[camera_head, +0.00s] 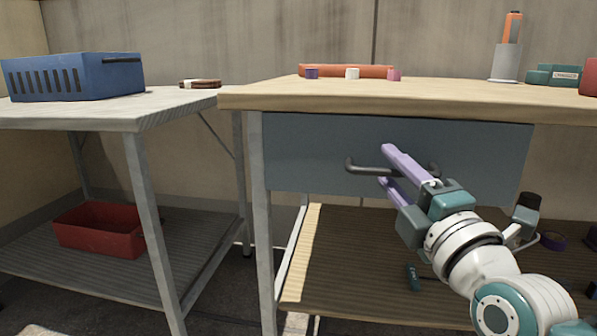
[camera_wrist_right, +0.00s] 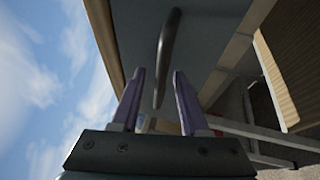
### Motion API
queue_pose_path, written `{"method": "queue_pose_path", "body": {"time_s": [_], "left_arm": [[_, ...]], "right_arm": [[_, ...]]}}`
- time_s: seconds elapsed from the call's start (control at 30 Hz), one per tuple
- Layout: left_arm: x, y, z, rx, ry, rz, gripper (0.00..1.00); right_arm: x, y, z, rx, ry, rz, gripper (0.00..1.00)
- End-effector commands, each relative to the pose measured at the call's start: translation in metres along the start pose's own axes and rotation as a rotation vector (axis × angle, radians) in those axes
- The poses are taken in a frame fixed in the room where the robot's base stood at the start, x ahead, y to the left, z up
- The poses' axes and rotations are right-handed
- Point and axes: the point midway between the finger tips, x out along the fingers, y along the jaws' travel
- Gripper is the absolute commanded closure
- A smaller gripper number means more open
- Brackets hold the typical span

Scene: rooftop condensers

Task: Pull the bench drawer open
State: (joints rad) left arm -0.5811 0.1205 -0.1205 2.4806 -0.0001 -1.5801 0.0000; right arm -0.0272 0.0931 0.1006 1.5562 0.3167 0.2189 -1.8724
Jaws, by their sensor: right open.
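The bench drawer (camera_head: 310,150) is a grey-blue front under the wooden bench top (camera_head: 420,92), and it looks shut. Its dark bar handle (camera_head: 362,168) runs across the middle of the front. My right gripper (camera_head: 386,166) has purple fingers and is open at the handle, one finger above the bar and one below in the head view. In the right wrist view the handle (camera_wrist_right: 168,58) lies ahead, between the lines of the two open fingers (camera_wrist_right: 157,93). I cannot tell whether the fingers touch it. Part of the handle is hidden behind the gripper. My left gripper is not in view.
A second table (camera_head: 165,105) on the left holds a blue crate (camera_head: 95,78), with a red bin (camera_head: 100,230) on its lower shelf. The bench top carries an orange tray (camera_head: 345,70) and a grey holder (camera_head: 505,63). Small items lie on the bench's lower shelf (camera_head: 350,255).

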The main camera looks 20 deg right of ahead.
Motion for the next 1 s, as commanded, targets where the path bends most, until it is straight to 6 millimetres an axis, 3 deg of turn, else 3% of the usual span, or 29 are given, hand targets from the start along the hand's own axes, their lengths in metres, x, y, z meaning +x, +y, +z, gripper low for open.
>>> {"method": "queue_pose_path", "body": {"time_s": [0.1,0.5,1.0], "left_arm": [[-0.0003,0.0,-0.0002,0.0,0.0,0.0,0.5],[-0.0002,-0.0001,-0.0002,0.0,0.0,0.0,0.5],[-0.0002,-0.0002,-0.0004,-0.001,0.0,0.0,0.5]], "right_arm": [[-0.0002,0.0001,0.0001,0.0,0.0,0.0,0.55],[-0.0005,0.0,0.0,0.0,0.0,0.0,1.0],[-0.0006,0.0001,0.0,0.001,0.0,0.0,1.0]]}}
